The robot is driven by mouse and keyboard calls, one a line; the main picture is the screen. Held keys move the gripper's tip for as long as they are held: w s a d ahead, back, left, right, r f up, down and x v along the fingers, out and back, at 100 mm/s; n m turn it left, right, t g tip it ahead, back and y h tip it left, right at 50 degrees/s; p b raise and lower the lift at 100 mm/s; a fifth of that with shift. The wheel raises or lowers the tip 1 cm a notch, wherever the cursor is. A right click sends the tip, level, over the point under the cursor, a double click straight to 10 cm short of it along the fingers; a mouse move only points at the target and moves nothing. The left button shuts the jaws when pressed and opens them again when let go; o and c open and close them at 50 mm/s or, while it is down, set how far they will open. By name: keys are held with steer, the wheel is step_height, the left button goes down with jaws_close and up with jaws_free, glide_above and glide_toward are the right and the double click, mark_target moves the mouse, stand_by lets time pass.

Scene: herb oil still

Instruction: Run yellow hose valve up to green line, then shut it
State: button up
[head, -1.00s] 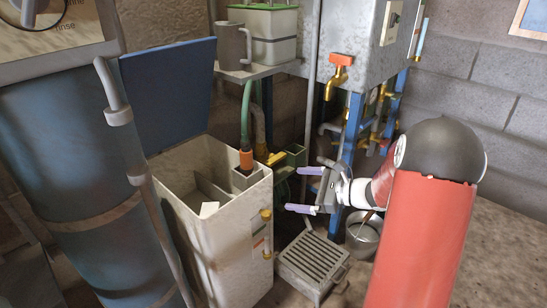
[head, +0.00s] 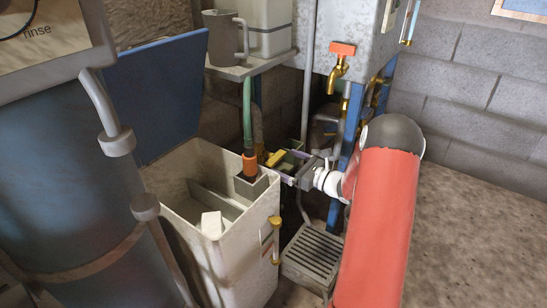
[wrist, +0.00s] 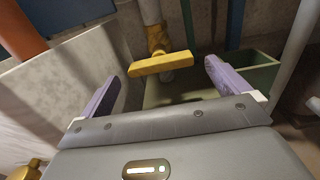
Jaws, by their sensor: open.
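The yellow hose valve (head: 275,158) is a flat yellow handle behind the pale tank. In the wrist view the yellow handle (wrist: 163,64) lies crosswise on a brass body under a pipe. My gripper (head: 287,168) is open, its purple fingers reaching left beside the valve. In the wrist view the open gripper (wrist: 162,72) has one finger either side of the handle, with gaps and nothing held. The pale open-topped tank (head: 205,265) has a gauge with brass fittings (head: 275,240) on its right side. I cannot make out a green line.
A green hose (head: 246,110) with an orange end (head: 250,163) runs down into the tank. A dark green trough (wrist: 255,78) sits beyond the right finger. A slatted grey stand (head: 314,250) is below my arm. A blue drum (head: 70,190) stands left; floor is clear right.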

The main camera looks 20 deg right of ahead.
mark_target(279, 160)
steer(key=shift+x, duration=2.35)
steer(key=shift+c, duration=0.3)
steer(key=c, duration=0.8)
steer(key=shift+c, duration=0.2)
